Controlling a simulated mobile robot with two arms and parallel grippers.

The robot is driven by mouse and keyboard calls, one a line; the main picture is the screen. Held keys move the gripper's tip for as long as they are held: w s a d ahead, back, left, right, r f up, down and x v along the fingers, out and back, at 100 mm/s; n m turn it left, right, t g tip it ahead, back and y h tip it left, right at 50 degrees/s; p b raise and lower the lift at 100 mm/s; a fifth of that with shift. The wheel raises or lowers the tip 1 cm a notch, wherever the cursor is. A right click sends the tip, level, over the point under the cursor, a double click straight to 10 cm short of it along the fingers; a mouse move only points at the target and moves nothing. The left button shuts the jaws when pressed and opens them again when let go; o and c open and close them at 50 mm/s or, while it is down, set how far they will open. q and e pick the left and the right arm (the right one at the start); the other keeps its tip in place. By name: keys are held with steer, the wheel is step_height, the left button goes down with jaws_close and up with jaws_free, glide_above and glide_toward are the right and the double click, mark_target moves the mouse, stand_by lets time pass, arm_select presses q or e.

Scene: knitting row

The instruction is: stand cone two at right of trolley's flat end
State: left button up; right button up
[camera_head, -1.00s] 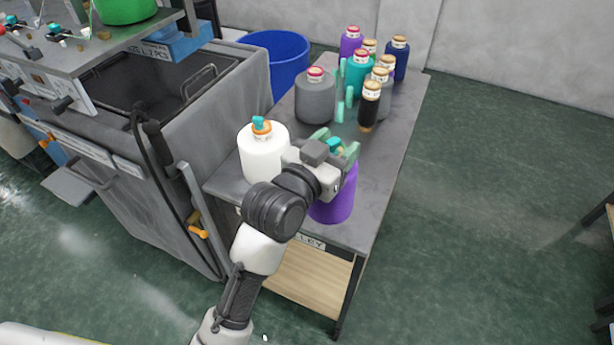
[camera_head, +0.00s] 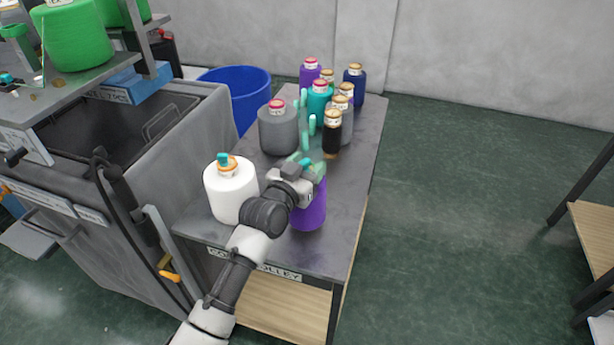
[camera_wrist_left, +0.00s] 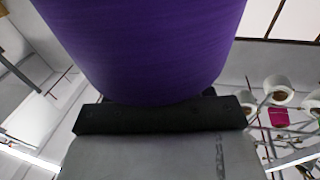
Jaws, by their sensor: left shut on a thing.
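A purple cone (camera_head: 309,208) is at the near right part of the trolley top (camera_head: 345,215), near its flat front end. My left gripper (camera_head: 313,172) is shut on this cone near its top, and the gripper hides the cone's tip. Whether the cone's base touches the trolley top I cannot tell. In the left wrist view the purple cone (camera_wrist_left: 145,45) fills the upper middle, close against the dark gripper part. A white cone (camera_head: 231,192) with an orange and teal top stands upright to its left. My right gripper is not in view.
A grey cone (camera_head: 278,130), a black cone (camera_head: 332,136), a teal cone (camera_head: 319,100) and several others stand farther back on the trolley. A blue bin (camera_head: 245,95) and grey machine (camera_head: 150,150) are on the left. Open floor (camera_head: 450,200) lies right.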

arm_select(q)
steer(key=shift+f, duration=1.5)
steer(key=shift+f, duration=0.15)
steer(key=o, duration=1.4)
steer(key=shift+s, duration=0.1)
